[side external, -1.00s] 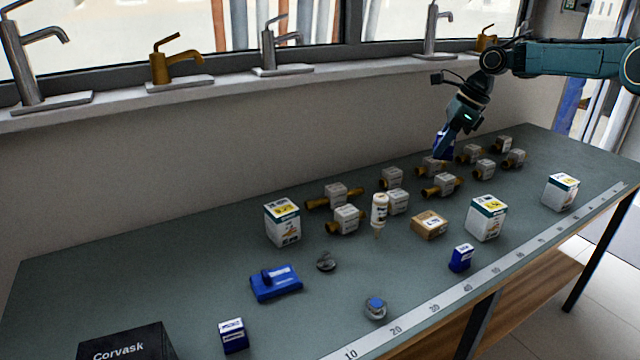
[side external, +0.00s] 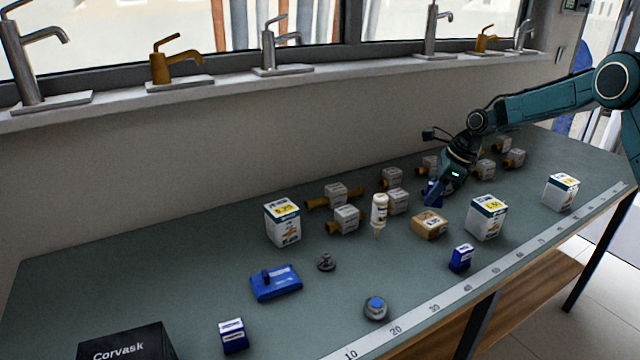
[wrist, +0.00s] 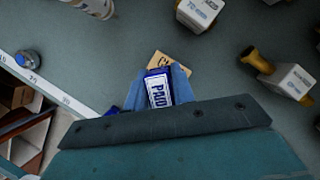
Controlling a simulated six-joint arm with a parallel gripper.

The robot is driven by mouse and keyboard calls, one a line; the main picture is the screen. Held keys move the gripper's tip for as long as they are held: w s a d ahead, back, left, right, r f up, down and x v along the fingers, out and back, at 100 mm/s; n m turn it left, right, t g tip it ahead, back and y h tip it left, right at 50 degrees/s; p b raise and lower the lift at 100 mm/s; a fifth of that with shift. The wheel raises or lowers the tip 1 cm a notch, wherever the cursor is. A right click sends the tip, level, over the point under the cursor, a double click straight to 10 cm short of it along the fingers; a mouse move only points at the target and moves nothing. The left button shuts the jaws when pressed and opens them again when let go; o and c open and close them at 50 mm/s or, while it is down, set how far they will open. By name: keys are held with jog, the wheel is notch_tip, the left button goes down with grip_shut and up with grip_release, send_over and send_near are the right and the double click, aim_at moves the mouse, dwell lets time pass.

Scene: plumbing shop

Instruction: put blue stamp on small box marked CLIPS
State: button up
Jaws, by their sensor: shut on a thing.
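My gripper (side external: 438,193) is shut on a small blue block (wrist: 157,90) with a white label reading about "PAD", which looks like the blue stamp. In the side view the held block (side external: 431,191) is partly hidden by the gripper. A small tan cardboard box (side external: 428,225) stands on the bench just below and in front of the gripper. In the wrist view the tan box (wrist: 165,60) shows beyond the held block, with a label starting with "C"; the rest is hidden. The block looks above the bench; I cannot tell whether it touches anything.
White cartons (side external: 486,219) and (side external: 283,223) and a white bottle (side external: 379,212) stand nearby. Several valves with brass ends (side external: 345,219) lie behind. A blue flat case (side external: 275,282), blue boxes (side external: 460,258) and (side external: 233,335), and a blue-topped round thing (side external: 376,307) are at the front.

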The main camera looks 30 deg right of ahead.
jog(key=shift+f, duration=2.1)
jog(key=shift+f, duration=0.15)
jog(key=o, duration=1)
jog(key=v, duration=1.2)
jog(key=shift+a+r, duration=0.1)
jog(key=shift+r, duration=0.1)
